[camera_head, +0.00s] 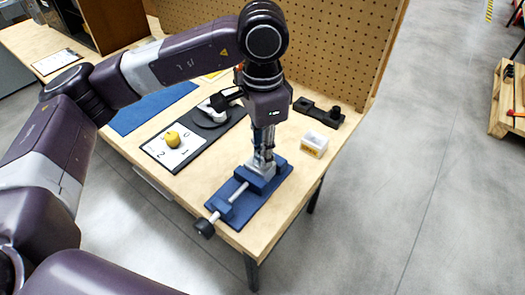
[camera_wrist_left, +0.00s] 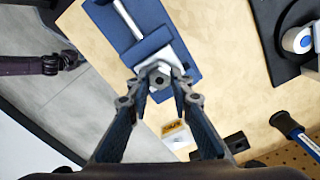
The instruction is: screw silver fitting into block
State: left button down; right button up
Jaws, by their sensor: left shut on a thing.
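A blue vise (camera_head: 224,207) stands near the table's front corner and holds a light grey block (camera_head: 262,168) in its jaws. My left gripper (camera_head: 263,150) points straight down over the block. In the left wrist view its fingertips (camera_wrist_left: 160,84) are shut around a silver hex fitting (camera_wrist_left: 160,77), which sits over the grey block (camera_wrist_left: 171,53). Whether the fitting's thread is in the block is hidden. What looks like my right gripper (camera_wrist_left: 68,61) shows small at the left of the wrist view, away from the vise; its jaws are unclear.
A small white box with a yellow label (camera_head: 314,143) stands right of the vise. A black holder (camera_head: 318,112) lies behind it. Left of the vise are a dark mat with a white card and a yellow object (camera_head: 172,138). A pegboard (camera_head: 310,40) bounds the table's back.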

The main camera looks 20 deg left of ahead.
pick_arm(q)
jog(key=c, duration=1.7)
grip_release()
jog(key=shift+o, duration=0.8)
jog(key=o, duration=0.5)
jog(key=shift+c, duration=0.2)
jog(key=shift+r, duration=0.1)
